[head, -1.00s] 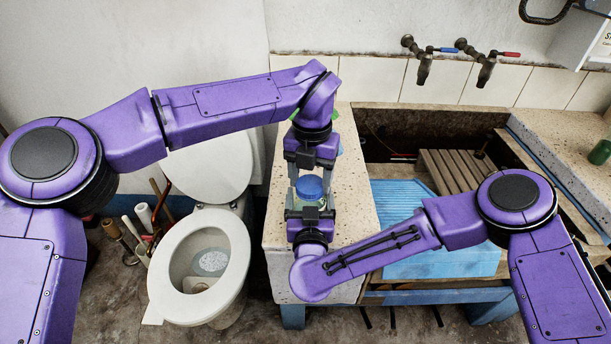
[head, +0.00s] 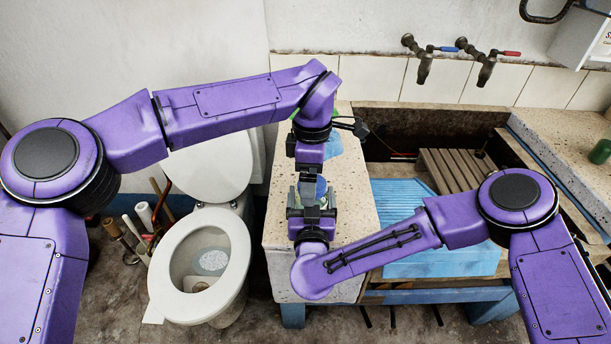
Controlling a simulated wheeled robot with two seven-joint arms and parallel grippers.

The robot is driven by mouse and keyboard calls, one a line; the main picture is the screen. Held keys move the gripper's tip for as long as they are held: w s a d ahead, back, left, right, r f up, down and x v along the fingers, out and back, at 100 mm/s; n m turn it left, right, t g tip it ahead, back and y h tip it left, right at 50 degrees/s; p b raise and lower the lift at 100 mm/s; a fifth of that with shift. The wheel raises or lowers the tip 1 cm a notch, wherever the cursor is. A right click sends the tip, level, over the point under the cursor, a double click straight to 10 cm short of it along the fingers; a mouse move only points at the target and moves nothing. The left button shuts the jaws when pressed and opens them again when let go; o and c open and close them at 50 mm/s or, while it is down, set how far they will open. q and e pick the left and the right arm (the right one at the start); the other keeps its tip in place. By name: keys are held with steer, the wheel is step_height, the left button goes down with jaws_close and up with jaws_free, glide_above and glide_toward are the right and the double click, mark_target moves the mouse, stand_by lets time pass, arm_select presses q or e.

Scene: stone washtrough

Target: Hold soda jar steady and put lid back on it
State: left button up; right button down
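The soda jar (head: 313,203) stands upright near the front of the stone counter, mostly hidden by my grippers. Its blue lid (head: 320,184) shows in part at the jar's top, behind a finger of my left gripper. I cannot tell whether the lid is seated. My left gripper (head: 311,187) comes down from above, turned so that one finger overlaps the other; its opening is hidden. My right gripper (head: 312,207) comes from the front, with its fingers at either side of the jar, apparently closed on it.
The speckled counter (head: 352,210) has bare room right of the jar. A light blue item (head: 333,145) lies behind the grippers. The trough holds a blue ribbed board (head: 405,205) and a wooden slatted rack (head: 455,170). A toilet (head: 205,255) stands left.

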steer(key=shift+a, duration=0.1)
arm_select(q)
step_height(320, 180, up, 12)
steer(key=shift+a, duration=0.1)
arm_select(e)
jaws_free()
steer(key=shift+s, duration=0.15)
arm_select(q)
steer(key=shift+f+b, duration=0.7)
steer(key=shift+b, duration=0.05)
arm_select(e)
steer(key=s, duration=1)
steer(key=shift+s, duration=0.2)
arm_select(q)
steer(key=shift+r, duration=0.1)
arm_select(e)
steer(key=shift+r, duration=0.15)
